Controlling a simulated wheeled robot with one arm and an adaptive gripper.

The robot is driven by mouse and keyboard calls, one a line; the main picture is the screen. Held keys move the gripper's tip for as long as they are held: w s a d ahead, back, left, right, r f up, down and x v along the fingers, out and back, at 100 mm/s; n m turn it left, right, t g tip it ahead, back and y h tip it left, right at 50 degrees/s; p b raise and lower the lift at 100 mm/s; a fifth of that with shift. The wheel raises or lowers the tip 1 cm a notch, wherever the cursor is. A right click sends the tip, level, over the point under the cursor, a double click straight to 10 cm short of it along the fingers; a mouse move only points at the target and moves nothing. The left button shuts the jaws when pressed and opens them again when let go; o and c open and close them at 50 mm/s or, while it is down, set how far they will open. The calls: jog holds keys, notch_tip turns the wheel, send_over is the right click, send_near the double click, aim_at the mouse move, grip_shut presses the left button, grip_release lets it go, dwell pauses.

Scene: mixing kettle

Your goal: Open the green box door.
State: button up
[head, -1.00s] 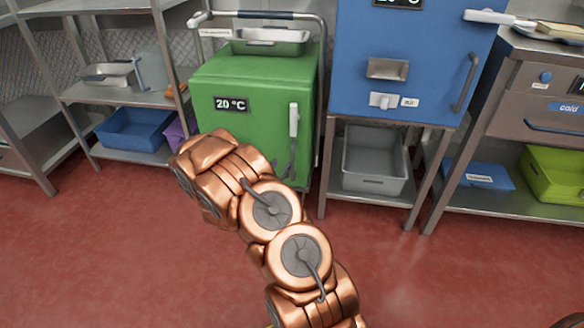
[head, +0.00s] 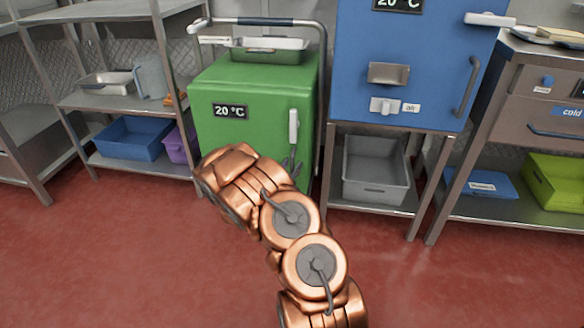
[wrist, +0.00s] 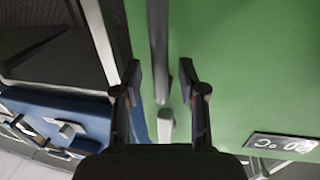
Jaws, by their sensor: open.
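The green box (head: 255,95) has a closed-looking front with a 20 °C display (head: 231,111) and a white latch-like handle (head: 294,126) near its right edge. In the wrist view the green front (wrist: 240,60) fills the right side. A grey vertical bar handle (wrist: 160,45) lies between the two fingers there, with the white latch (wrist: 166,126) just below it in the picture. My gripper (wrist: 160,82) is open, with one finger on each side of the bar. I cannot tell whether either finger touches it. In the head view, my arm hides the box's lower left.
A blue box (head: 415,60) on a metal stand is right of the green one, with a grey bin (head: 376,172) below it. Metal shelving (head: 130,100) stands to the left. A tubular rail (head: 265,20) runs behind and beside the green box. The red floor (head: 130,250) is clear in front.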

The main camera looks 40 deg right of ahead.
jog(key=shift+w+d, duration=0.2)
jog(key=shift+d, duration=0.25)
grip_shut()
dwell(0.6)
